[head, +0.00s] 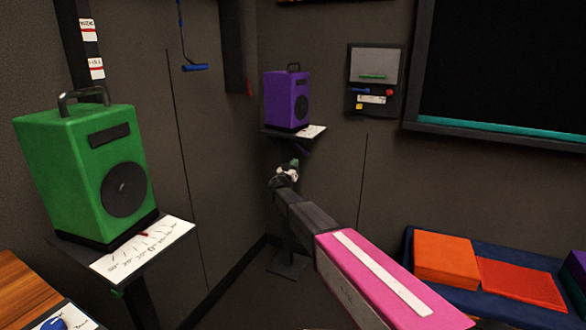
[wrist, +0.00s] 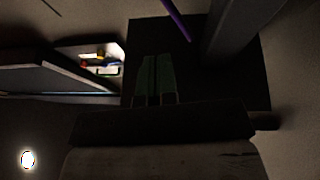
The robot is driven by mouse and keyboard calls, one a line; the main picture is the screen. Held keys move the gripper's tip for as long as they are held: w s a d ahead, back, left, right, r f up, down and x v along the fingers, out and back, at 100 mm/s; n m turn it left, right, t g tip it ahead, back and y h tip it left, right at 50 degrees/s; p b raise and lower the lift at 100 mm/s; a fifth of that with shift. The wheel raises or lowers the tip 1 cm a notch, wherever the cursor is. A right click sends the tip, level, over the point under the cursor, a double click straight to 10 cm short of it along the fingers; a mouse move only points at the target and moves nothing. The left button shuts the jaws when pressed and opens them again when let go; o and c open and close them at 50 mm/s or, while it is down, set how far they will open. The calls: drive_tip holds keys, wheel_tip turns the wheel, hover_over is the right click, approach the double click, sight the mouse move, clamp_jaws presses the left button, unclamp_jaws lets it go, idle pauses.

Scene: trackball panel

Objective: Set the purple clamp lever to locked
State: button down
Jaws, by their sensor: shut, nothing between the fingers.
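The purple clamp lever (head: 304,149) shows as a small dark purple piece under the shelf (head: 312,132) that bears the purple speaker (head: 288,99). In the wrist view, the lever (wrist: 177,19) is a thin purple bar slanting in from the top edge, beside a dark post (wrist: 232,28). My gripper (head: 294,162) is below the shelf, just left of and below the lever in the head view. Its dark green fingers (wrist: 155,98) are together and empty, and look apart from the lever. The lever's pivot and any lock marking cannot be made out.
A wall panel (head: 375,66) with small coloured controls is right of the purple speaker. A green speaker (head: 86,174) stands on a stand at left. A blue bench (head: 409,254) with orange cushions (head: 447,258) is at right. Open floor (head: 244,295) lies left of my arm.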

sight(306, 152)
drive_tip(key=w+d, duration=0.3)
drive_tip(key=w, duration=0.5)
drive_tip(key=shift+d+r, duration=0.4)
drive_tip(key=shift+w+d, duration=0.15)
drive_tip(key=shift+w, duration=0.25)
idle(0.3)
drive_tip(key=shift+w, duration=0.1)
drive_tip(key=shift+x, duration=1.1)
drive_tip(key=shift+w+d+r, duration=0.2)
drive_tip(key=shift+w+r, duration=0.35)
drive_tip(key=shift+w, duration=0.1)
drive_tip(key=shift+w+r, duration=0.1)
